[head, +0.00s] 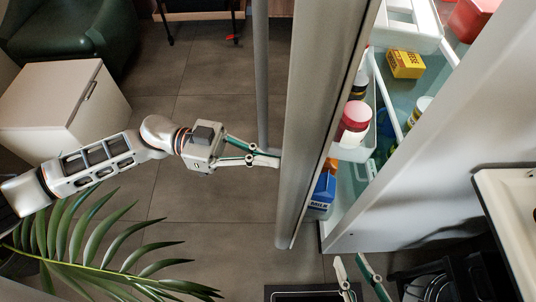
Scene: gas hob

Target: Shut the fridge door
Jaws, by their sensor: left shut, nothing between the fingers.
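The fridge door (318,110) stands ajar, seen from above with its grey outer face to the left. Its long bar handle (261,70) runs along that outer face. The fridge body (425,165) is to the right, and its lit inside shows through the gap. My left gripper (277,161) is shut and empty, its fingertips at the door's outer face, by the handle's lower end. I cannot tell whether they press on it. My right gripper (350,258) is at the bottom edge, its two fingers apart, below the door; only the fingers show.
Door shelves hold a red-lidded jar (354,122) and a blue carton (322,190). Inside are a yellow box (405,64) and a white rack (408,22). A white cabinet (58,105), green armchair (70,30) and plant (105,245) stand left. Floor left of the door is clear.

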